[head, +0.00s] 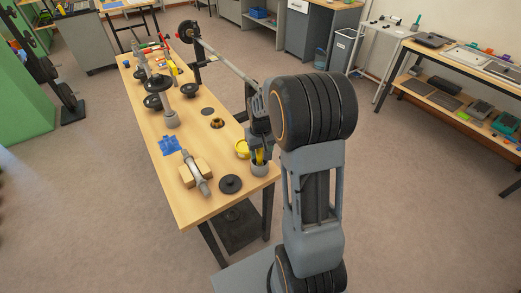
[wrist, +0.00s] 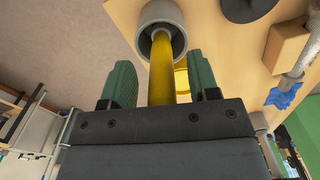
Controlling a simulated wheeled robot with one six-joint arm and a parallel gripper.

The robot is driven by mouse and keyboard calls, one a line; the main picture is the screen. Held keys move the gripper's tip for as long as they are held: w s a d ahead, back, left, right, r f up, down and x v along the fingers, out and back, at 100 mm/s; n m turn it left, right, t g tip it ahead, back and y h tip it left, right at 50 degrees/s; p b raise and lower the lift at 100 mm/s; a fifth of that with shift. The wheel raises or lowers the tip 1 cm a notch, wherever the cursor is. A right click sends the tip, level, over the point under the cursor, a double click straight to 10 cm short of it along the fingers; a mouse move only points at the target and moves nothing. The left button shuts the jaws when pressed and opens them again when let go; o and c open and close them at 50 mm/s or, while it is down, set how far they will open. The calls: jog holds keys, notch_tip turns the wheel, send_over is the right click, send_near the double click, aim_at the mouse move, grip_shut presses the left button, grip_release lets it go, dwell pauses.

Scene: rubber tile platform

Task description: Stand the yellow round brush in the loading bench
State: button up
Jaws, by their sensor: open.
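The yellow round brush (wrist: 162,75) shows in the wrist view as a yellow shaft between my gripper's fingers. Its far end lies inside the mouth of a grey round holder (wrist: 178,12). In the head view the brush (head: 259,157) is a small yellow strip above the holder (head: 259,170), at the near right corner of the wooden loading bench (head: 207,207). My gripper (wrist: 161,82) has its two green fingers apart, one on each side of the shaft, with gaps showing. Whether the brush touches the holder's bottom is hidden.
A yellow round container (head: 242,148) stands just left of my gripper. A black disc (head: 230,184) and a grey bar on a wooden block (head: 194,171) lie nearby. A blue piece (head: 169,145) and a brown ring (head: 216,123) are farther back. The near left corner is bare.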

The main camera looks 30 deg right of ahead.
notch_tip(320, 180, up, 14)
dwell(0.7)
jog(key=shift+f, duration=0.1)
jog(key=s+a+f+t, duration=0.1)
jog(key=s+a+t, duration=0.1)
jog(key=s+a, duration=0.3)
jog(key=s+a+n+t, duration=0.1)
jog(key=s+a, duration=0.3)
jog(key=s, duration=0.6)
jog(key=shift+a+f+t, duration=0.35)
jog(key=shift+t, duration=0.05)
